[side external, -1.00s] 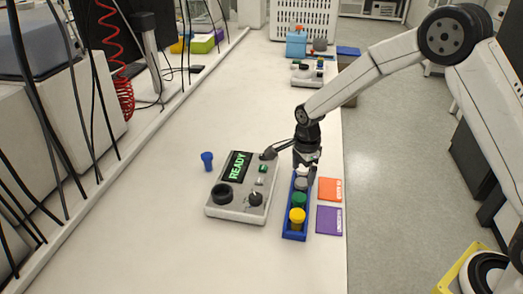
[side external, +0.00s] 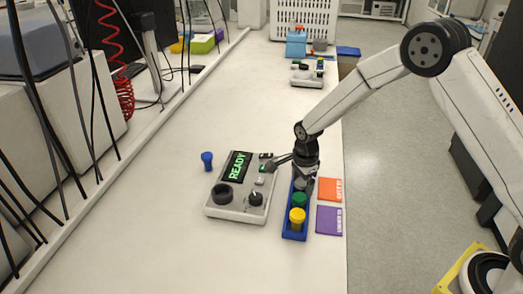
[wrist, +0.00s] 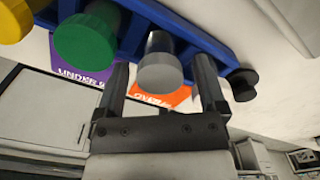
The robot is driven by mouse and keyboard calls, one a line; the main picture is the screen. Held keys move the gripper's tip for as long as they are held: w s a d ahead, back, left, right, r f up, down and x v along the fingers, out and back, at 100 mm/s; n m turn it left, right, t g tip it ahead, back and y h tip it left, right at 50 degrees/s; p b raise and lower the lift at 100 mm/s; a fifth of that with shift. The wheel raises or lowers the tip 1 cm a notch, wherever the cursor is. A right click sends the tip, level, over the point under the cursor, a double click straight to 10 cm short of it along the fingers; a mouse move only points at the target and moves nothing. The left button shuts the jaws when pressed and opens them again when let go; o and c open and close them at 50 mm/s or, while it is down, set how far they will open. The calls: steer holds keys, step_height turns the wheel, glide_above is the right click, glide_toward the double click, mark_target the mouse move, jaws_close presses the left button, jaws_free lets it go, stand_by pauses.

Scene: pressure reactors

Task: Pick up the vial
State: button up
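Vials with yellow (side external: 297,216), green (side external: 299,200) and grey (side external: 300,185) caps stand upright in a blue rack (side external: 295,235). A separate blue-capped vial (side external: 207,160) stands on the bench at the left. My gripper (side external: 305,186) points down at the rack's far end, by the grey-capped vial. In the wrist view my gripper (wrist: 161,75) is open, with one finger on each side of the grey cap (wrist: 160,65). Gaps show between the fingers and the cap. The green cap (wrist: 87,35) lies left of the fingers.
A reactor control box (side external: 240,212) with a READY display stands left of the rack. Orange (side external: 329,189) and purple (side external: 329,220) labelled squares lie to its right, by the bench edge. A black cap (wrist: 242,84) shows beside the right finger. The near bench is clear.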

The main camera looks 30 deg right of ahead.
jaws_close()
steer(key=shift+r, duration=0.15)
steer(key=shift+r, duration=0.95)
steer(key=s+r, duration=1)
steer(key=s, duration=0.4)
steer(key=shift+d+r, duration=0.35)
steer(key=shift+r, duration=0.05)
steer(key=shift+w, duration=0.1)
